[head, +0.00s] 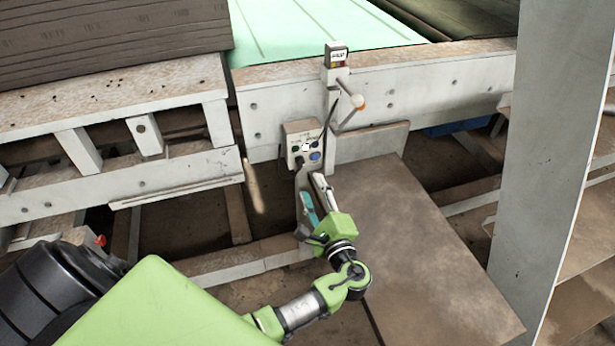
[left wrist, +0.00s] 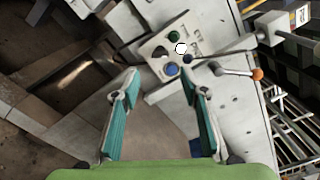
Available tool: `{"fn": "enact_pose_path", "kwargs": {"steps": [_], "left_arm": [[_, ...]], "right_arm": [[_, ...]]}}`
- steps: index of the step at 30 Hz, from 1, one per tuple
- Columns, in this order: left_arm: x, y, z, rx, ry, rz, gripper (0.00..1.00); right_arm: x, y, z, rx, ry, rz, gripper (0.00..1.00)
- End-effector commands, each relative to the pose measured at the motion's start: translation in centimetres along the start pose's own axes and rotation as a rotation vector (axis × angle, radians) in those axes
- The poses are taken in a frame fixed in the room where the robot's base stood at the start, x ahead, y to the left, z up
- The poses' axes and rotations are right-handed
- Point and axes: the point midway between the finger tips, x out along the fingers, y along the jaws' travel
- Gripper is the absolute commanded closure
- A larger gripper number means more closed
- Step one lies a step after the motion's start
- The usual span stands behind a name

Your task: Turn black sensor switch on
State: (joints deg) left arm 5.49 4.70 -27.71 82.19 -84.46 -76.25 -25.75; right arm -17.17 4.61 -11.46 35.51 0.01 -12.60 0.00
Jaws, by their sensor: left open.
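A pale control box (head: 290,137) is fixed to the side of the white conveyor frame, and it also shows in the left wrist view (left wrist: 151,47). Its face carries a blue button (left wrist: 172,69), a white round one (left wrist: 181,48), a green one (left wrist: 174,31) and a dark switch (left wrist: 161,51). Which position the dark switch is in cannot be told. My left gripper (head: 311,184) is just below the box in the head view. In the left wrist view its teal-padded fingers (left wrist: 160,82) are spread and empty, apart from the box. My right gripper is out of view.
A flat brown plate (head: 430,250) lies to the right. A tall grey post (head: 560,150) stands at the right.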

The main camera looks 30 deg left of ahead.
Motion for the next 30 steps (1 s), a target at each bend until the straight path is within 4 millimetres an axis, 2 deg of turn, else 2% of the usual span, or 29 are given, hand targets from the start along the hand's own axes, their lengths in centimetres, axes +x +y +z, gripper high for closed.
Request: {"fn": "enact_pose_path", "kwargs": {"steps": [3,7,24,26,28,29,30], "left_arm": [[-1.8,0.0,0.0,-0.001,0.001,0.001,0.60],[-2.9,0.0,0.0,-0.001,0.001,0.001,0.60],[-3.1,0.1,-0.1,0.000,0.002,0.001,0.60],[-3.0,0.7,-0.4,0.004,0.013,0.012,0.60],[-3.0,2.5,-1.3,0.014,0.047,0.044,0.60],[-3.0,3.6,-1.9,0.017,0.068,0.064,0.60],[-3.2,5.6,-2.8,0.023,0.104,0.100,0.60]], "right_arm": [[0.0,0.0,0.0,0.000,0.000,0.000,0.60],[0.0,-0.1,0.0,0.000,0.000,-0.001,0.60],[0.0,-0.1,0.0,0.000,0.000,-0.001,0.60],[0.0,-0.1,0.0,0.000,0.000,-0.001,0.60],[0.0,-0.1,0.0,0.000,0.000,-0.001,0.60],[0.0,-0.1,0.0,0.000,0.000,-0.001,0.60],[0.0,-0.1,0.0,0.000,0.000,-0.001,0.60]]}}
